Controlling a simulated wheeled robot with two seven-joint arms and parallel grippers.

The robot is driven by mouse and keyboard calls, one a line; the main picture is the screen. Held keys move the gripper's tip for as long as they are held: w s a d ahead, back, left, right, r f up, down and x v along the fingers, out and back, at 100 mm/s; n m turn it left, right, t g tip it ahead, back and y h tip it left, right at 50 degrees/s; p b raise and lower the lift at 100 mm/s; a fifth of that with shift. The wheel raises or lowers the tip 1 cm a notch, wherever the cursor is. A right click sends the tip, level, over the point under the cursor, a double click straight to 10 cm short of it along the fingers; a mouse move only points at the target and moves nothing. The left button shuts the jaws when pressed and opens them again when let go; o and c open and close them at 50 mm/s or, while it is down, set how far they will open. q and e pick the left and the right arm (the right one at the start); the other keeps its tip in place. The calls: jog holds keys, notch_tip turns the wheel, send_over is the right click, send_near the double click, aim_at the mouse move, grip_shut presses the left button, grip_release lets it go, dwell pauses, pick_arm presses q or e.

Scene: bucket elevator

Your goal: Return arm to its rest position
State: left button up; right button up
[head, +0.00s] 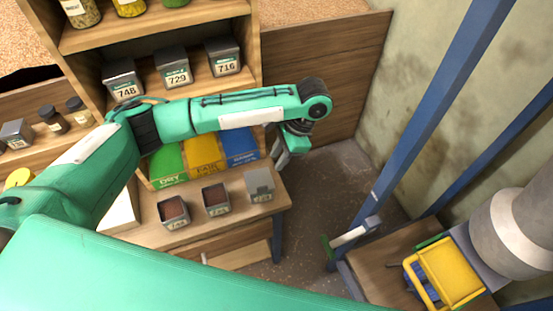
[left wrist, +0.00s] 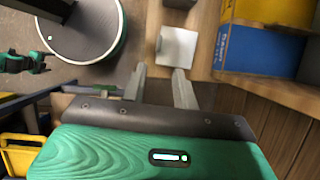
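My left arm (head: 190,118) reaches from the left across the front of the shelves and bends down at its wrist. My left gripper (head: 290,150) hangs above the far right end of the low wooden bench. In the left wrist view its two fingers (left wrist: 161,88) are spread apart with nothing between them. A square grey tin (left wrist: 177,47) stands on the bench beyond the fingertips, apart from them. The same tin shows in the head view (head: 259,186), below the gripper. I cannot make out my right gripper in either view.
Two open tins of reddish-brown contents (head: 173,212) (head: 216,199) stand on the bench (head: 240,228). Green, yellow and blue packs (head: 206,154) stand behind. Labelled tins (head: 174,68) fill the shelf. Blue posts (head: 428,100) and a yellow bucket (head: 450,272) are at right. Floor between is clear.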

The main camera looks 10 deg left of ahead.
dwell(0.5)
pick_arm(q)
jog(key=s+d+f+n+t+h, duration=0.1)
jog(key=s+d+f+h, duration=0.25)
jog(key=s, duration=0.25)
jog(key=s+d+f+n+t+h, duration=0.1)
jog(key=s+d+f+h, duration=0.25)
jog(key=s+d, duration=0.2)
jog(key=s+a+f+n+t+y, duration=0.15)
jog(key=s+a+n, duration=0.25)
jog(key=s+a, duration=0.5)
jog(key=s+a+n+t+y, duration=0.15)
jog(key=s+a+n, duration=0.25)
jog(key=a, duration=0.8)
notch_tip(320, 180, down, 33)
jog(key=s, duration=0.2)
jog(key=s+a+f+g, duration=0.1)
jog(key=s+a+f, duration=0.1)
jog(key=s+f, duration=0.7)
jog(key=s+a+f, duration=0.1)
jog(key=s+f, duration=0.8)
jog(key=shift+a+g, duration=0.35)
jog(key=shift+g, duration=0.05)
